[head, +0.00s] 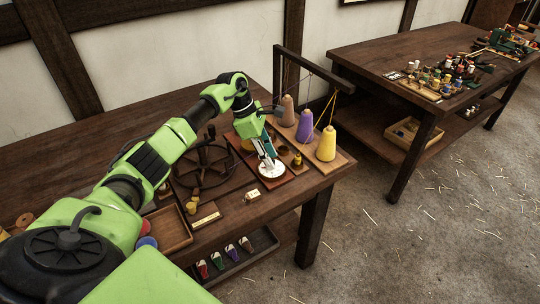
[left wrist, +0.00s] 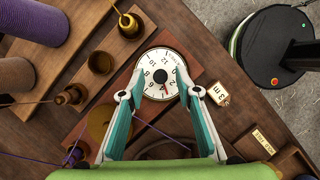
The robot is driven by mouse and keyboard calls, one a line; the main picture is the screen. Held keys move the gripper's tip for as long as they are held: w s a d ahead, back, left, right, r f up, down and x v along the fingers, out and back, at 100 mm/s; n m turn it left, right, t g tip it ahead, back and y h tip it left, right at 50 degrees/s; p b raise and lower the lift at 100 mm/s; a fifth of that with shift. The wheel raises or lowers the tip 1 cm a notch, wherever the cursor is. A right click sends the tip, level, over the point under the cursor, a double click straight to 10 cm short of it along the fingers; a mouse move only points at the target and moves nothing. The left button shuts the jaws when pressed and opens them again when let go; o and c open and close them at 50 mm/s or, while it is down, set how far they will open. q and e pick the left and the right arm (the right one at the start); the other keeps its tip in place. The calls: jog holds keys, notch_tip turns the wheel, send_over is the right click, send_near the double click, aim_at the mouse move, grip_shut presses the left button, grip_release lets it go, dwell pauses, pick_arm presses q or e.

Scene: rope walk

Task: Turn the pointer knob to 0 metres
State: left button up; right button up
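The white round dial (left wrist: 160,58) with black numbers lies on a red-brown board, and the dark pointer knob (left wrist: 160,76) is at its middle. I cannot tell which number the knob points at. In the head view the dial (head: 272,169) is near the table's front right corner. My left gripper (left wrist: 160,73) is above the dial with its two teal fingers apart, one on each side of the knob. It also shows from the side in the head view (head: 269,162). I cannot tell whether the fingers touch anything. My right gripper is not in view.
A small tag (left wrist: 220,95) reading "3 m" lies beside the board. Yarn cones (head: 304,127) stand behind the dial, with a dark wheel (head: 203,165) to its left. A purple thread (left wrist: 165,132) crosses between my left fingers. A wooden tray (head: 168,228) sits further left.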

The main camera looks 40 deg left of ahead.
pick_arm(q)
jog(key=shift+d+f, duration=0.1)
jog(key=shift+f, duration=0.2)
grip_shut()
jog(key=shift+n, duration=0.3)
